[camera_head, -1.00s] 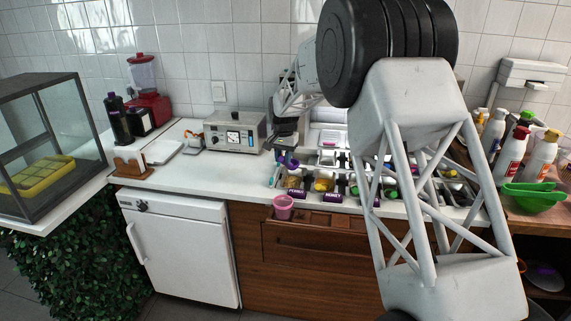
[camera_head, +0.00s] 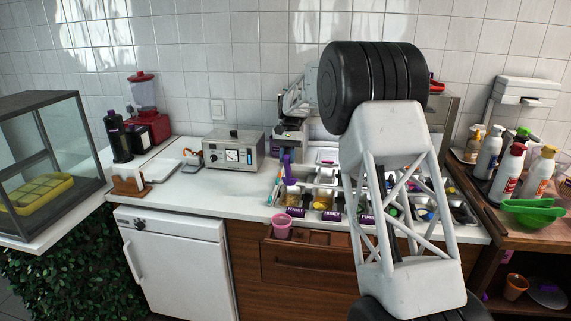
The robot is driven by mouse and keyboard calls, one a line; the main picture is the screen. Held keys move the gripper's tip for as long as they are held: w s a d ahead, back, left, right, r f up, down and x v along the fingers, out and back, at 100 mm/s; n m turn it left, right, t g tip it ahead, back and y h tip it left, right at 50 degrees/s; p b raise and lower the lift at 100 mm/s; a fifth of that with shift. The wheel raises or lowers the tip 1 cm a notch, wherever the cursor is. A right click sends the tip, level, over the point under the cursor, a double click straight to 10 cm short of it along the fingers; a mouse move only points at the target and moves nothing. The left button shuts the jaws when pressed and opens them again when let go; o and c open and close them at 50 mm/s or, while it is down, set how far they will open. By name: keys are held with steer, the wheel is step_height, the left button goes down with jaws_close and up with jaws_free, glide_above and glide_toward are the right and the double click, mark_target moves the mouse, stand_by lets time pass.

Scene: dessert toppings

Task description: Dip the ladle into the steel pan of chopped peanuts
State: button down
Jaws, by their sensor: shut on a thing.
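My gripper (camera_head: 289,147) hangs over the left end of the topping station and points down. It is small in view, and it is shut on a purple ladle (camera_head: 287,168). The ladle hangs roughly upright below it. The steel pan of chopped peanuts (camera_head: 292,191) is the leftmost front pan, behind a purple label. The ladle's lower end is at this pan in the picture; I cannot tell whether it touches the peanuts.
More topping pans with purple labels, such as honey (camera_head: 331,216), run to the right, partly hidden by my arm. A pink cup (camera_head: 282,227) is at the counter's front edge. A steel appliance (camera_head: 233,151) stands to the left. Bottles (camera_head: 509,170) and a green bowl (camera_head: 533,211) are at right.

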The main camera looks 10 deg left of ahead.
mark_target(290, 183)
steer(key=shift+w+d+r+g, duration=0.15)
steer(key=shift+r+g, duration=0.25)
steer(key=shift+r, duration=0.15)
steer(key=shift+f, duration=6.6)
steer(key=shift+w, duration=3)
steer(key=shift+s+f+t, duration=0.35)
steer(key=shift+s+t, duration=0.2)
steer(key=shift+t, duration=0.05)
steer(key=shift+s+f+t, duration=0.3)
steer(key=shift+s+t, duration=0.25)
steer(key=shift+t, duration=0.05)
steer(key=c, duration=1.9)
jaws_free()
steer(key=shift+s+f+t, duration=0.95)
steer(key=shift+s+t, duration=0.15)
steer(key=shift+t, duration=0.2)
jaws_close()
